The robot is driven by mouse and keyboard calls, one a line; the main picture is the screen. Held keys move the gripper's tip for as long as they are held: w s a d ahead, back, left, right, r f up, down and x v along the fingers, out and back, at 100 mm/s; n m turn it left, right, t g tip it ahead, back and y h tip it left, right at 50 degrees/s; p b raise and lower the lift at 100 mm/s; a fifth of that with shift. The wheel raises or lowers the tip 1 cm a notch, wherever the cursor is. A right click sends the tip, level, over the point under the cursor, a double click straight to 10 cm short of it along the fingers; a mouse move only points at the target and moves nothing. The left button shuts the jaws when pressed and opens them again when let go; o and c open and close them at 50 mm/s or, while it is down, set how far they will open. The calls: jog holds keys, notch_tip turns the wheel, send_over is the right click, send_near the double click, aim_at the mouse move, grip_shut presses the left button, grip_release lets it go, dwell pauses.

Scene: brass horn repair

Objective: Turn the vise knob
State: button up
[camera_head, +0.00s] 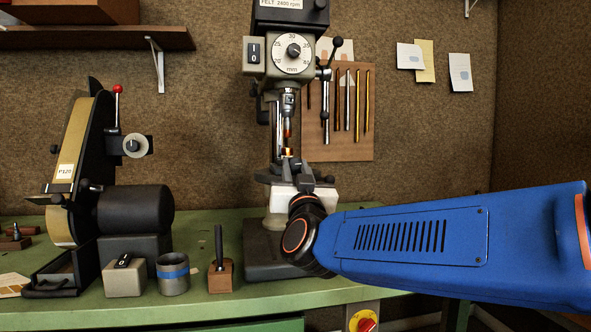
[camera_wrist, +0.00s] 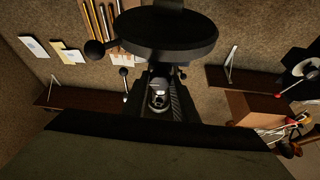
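The drill press (camera_head: 265,60) stands at the middle of the bench in the head view, with a small brass-coloured piece (camera_head: 289,152) under its spindle. The dark clamping parts around that piece look like the vise (camera_head: 268,177). I cannot clearly pick out its knob. My blue arm reaches in from the right, and its wrist and pale gripper (camera_head: 304,180) are right at the vise, covering part of it. The fingers are too small and dark to show whether they are open or touching anything. The wrist view has a large dark disc (camera_wrist: 168,32) close up; I cannot tell what it is.
A belt sander (camera_head: 70,150) stands at the left of the green bench (camera_head: 200,308). A switch box (camera_head: 124,278), a grey cup (camera_head: 173,275) and a wooden block (camera_head: 221,277) line the front. A tool board (camera_head: 362,145) hangs behind. A shelf (camera_head: 80,40) is upper left.

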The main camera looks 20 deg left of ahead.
jog(key=shift+m+h, duration=0.4)
jog(key=shift+m, duration=0.2)
jog(key=m+h, duration=0.1)
jog(key=m, duration=0.2)
jog(key=m+h, duration=0.2)
jog(key=m, duration=0.1)
jog(key=shift+s+a+r+t, duration=0.1)
jog(key=shift+s+a+t, duration=0.1)
jog(key=shift+t, duration=0.2)
jog(key=shift+m+g+h, duration=0.3)
jog(key=shift+m+h, duration=0.8)
jog(key=shift+m, duration=1.4)
jog(key=o, duration=1.1)
jog(key=shift+r, duration=0.1)
jog(key=shift+c, duration=0.2)
